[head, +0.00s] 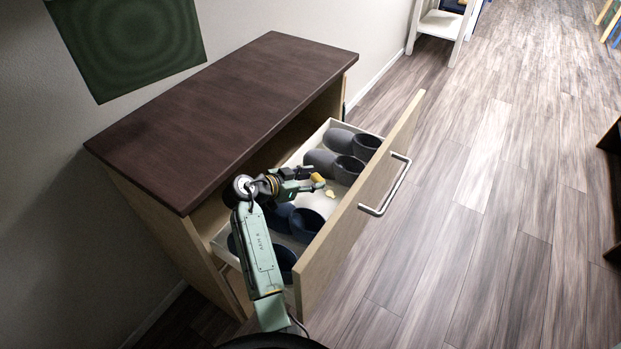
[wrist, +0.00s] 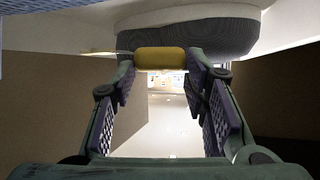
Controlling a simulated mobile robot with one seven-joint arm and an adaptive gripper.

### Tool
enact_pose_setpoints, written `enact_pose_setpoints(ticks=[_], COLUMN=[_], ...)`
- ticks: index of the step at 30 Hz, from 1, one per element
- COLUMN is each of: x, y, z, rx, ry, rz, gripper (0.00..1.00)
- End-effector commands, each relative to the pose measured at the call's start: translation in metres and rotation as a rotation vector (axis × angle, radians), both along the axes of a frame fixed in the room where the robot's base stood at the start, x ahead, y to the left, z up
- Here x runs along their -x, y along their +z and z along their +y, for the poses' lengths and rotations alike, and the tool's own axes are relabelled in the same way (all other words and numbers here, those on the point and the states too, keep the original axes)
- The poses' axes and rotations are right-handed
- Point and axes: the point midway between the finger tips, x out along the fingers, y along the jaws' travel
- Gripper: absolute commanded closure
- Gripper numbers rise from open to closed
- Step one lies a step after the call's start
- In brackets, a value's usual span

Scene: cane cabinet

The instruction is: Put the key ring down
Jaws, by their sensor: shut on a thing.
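A yellow piece, which I take for the key ring (head: 318,178), is between the tips of my gripper (head: 311,182). In the wrist view the yellow key ring (wrist: 161,58) spans the gap between both fingertips (wrist: 160,66), and my gripper is shut on it. A thin pale part sticks out to its left; its shape is unclear. My gripper is over the open drawer (head: 221,241), between grey and dark blue footwear. A second small yellow patch (head: 330,194) shows just below, and I cannot tell whether it belongs to the key ring.
Grey slippers (head: 322,160) fill the drawer's far part and dark blue slippers (head: 305,222) its near part. A pale strip of drawer floor (head: 316,201) is free between them. The drawer front (head: 350,205) with its metal handle (head: 388,190) stands to the right. The dark cabinet top (head: 225,115) is bare.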

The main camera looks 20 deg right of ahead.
Motion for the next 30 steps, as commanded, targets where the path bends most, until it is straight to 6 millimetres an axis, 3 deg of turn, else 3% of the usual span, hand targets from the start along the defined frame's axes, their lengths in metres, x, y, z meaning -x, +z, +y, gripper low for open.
enact_pose_setpoints(ticks=[17, 18, 26, 30], x=[0.001, 0.002, 0.003, 0.003], y=[-0.017, -0.018, -0.020, -0.020], z=[0.000, 0.000, 0.000, 0.000], rx=[-0.003, -0.003, -0.006, -0.006], ry=[-0.001, -0.002, -0.002, -0.003], rz=[0.008, 0.009, 0.011, 0.012], gripper=[0.87, 0.57, 0.40, 0.39])
